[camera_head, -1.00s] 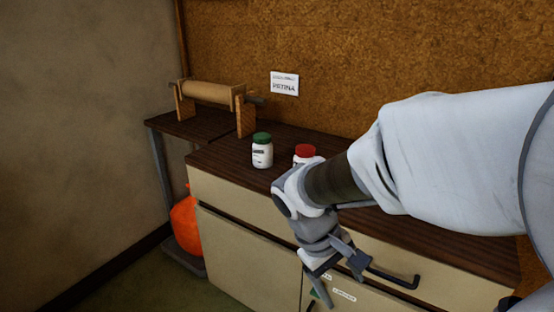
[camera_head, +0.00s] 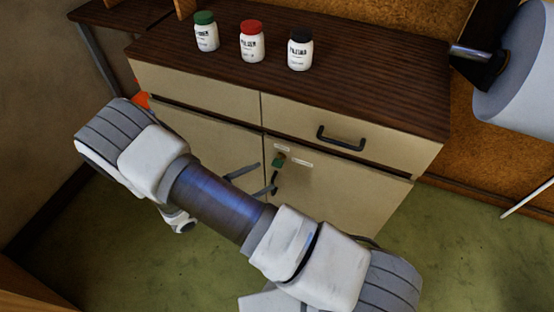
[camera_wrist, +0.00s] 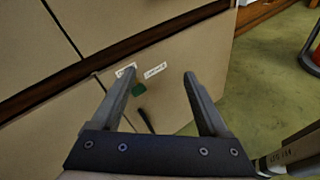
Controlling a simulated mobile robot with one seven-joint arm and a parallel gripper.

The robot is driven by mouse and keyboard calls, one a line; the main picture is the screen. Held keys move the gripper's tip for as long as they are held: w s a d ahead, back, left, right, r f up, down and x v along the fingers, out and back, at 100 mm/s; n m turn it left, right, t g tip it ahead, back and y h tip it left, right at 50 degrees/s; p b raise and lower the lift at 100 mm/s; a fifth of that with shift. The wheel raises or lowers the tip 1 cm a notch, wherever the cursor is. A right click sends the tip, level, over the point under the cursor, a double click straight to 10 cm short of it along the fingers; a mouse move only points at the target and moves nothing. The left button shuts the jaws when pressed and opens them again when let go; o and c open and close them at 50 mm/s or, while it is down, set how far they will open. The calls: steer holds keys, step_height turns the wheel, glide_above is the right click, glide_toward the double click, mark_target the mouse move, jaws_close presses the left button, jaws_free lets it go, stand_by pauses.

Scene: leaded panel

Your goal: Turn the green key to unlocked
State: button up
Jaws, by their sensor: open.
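The green key (camera_head: 279,161) is on the right cabinet door (camera_head: 335,195), near that door's left edge, with two small white labels beside it. In the wrist view the green key (camera_wrist: 138,90) shows between my fingers, close to the left one. My gripper (camera_head: 257,180) is open and empty in front of the doors, just left of and slightly below the key in the head view. In the wrist view my gripper (camera_wrist: 160,82) has its two fingers wide apart. I cannot tell the key's turned position or read the labels.
A black door handle (camera_head: 273,183) hangs just below the key. A black drawer handle (camera_head: 341,138) is above to the right. Jars with green (camera_head: 206,31), red (camera_head: 252,41) and dark (camera_head: 300,49) lids stand on the cabinet top. Green floor lies open in front.

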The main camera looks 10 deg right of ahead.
mark_target(276, 166)
step_height(276, 166, down, 11)
steer(key=s+a+n+t+y+p, duration=0.2)
steer(key=n+t+y, duration=0.2)
steer(key=n+t, duration=0.45)
steer(key=shift+n+g, duration=0.25)
steer(key=shift+n, duration=0.2)
steer(key=b+x, duration=0.3)
steer(key=x, duration=1.4)
steer(key=shift+d+b, duration=0.3)
steer(key=shift+b, duration=0.1)
steer(key=shift+c, duration=0.3)
jaws_close()
